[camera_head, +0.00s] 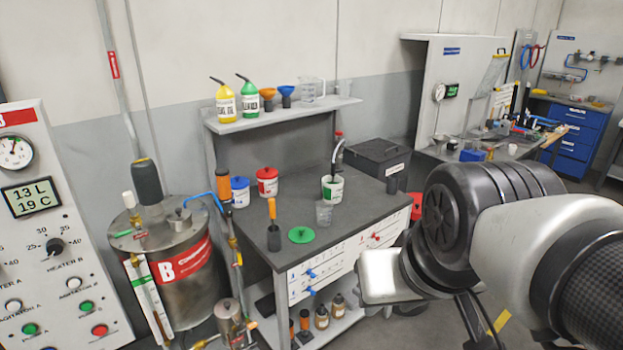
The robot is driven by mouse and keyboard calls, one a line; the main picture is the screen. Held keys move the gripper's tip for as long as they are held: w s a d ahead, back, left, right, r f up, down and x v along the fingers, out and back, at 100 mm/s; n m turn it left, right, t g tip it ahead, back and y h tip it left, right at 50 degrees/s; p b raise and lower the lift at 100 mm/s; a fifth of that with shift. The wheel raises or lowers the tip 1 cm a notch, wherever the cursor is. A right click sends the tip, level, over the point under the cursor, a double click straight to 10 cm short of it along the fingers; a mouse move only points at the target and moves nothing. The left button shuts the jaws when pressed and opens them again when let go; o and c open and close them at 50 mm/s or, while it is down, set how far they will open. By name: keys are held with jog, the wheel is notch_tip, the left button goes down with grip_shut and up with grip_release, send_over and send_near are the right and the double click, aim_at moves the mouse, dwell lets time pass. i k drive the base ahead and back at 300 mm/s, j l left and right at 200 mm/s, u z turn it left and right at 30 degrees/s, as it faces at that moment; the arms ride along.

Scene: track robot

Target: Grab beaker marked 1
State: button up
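Another clear measuring beaker (308,90) stands on the wall shelf above. I cannot read a number on either one, so I cannot tell which is marked 1. My arm reaches in from the right edge, in front of the bench's right side. I cannot make out my gripper's fingers in this view. No beaker is seen in my grasp.
A white tub with green contents (332,188), a green lid (301,234), a red-lidded tub (267,182), a blue-lidded tub (240,192) and a black case (378,160) are on the bench. A steel tank (180,270) stands left. Bare bench top shows right of the clear beaker.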

aim_at(324, 214)
jog(key=u, duration=0.35)
jog(key=i+l+u, duration=0.3)
jog(key=u, duration=0.2)
jog(key=i+l+u, duration=0.2)
jog(key=l+u, duration=0.3)
jog(key=i+l, duration=0.15)
jog(key=l, duration=0.25)
jog(key=i+l+u, duration=0.1)
jog(key=l, duration=0.25)
jog(key=i+l, duration=0.1)
jog(key=l, duration=0.3)
jog(key=i+l+u, duration=0.1)
jog(key=l, duration=0.25)
